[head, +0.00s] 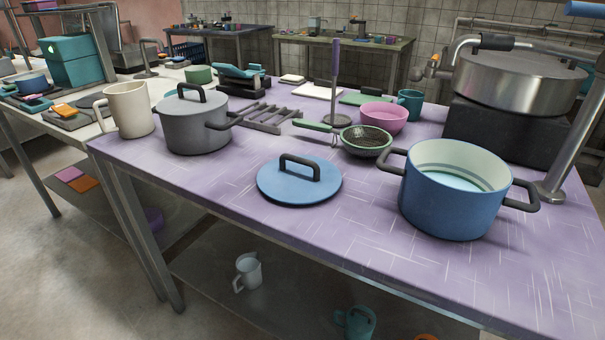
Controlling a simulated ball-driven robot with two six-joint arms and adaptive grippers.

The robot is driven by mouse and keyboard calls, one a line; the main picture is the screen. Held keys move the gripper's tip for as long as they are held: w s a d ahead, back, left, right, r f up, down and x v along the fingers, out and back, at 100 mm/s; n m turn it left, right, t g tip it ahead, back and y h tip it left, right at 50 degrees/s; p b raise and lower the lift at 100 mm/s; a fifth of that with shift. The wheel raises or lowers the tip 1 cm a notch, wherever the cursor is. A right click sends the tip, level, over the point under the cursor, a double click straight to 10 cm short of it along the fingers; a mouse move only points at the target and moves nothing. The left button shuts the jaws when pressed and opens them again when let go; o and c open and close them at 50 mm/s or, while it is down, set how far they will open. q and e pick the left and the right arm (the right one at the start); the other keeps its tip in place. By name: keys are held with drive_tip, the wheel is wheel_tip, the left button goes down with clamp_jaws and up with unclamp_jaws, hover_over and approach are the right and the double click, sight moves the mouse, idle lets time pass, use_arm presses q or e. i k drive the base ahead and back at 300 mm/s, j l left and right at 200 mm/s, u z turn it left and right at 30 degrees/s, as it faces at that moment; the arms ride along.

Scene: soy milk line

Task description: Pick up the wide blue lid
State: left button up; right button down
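The wide blue lid (285,190) lies flat on the purple table (240,215), near its front edge. Its dark arched handle (300,165) points up. An open blue pot (450,205) with two dark side handles stands to the right of the lid and holds some pale liquid. Neither of my grippers shows in the head view. Nothing covers the lid.
A grey lidded pot (194,125) and a cream jug (127,109) stand left of the lid. Behind it are a metal rack (268,117), a green strainer (366,143) and a pink bowl (383,117). A large steel pot (518,85) stands at back right.

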sight(296, 180)
drive_tip(key=z, duration=0.25)
drive_tip(key=i+j+z, duration=0.15)
drive_tip(key=j+z, duration=0.8)
drive_tip(key=i+l, duration=0.05)
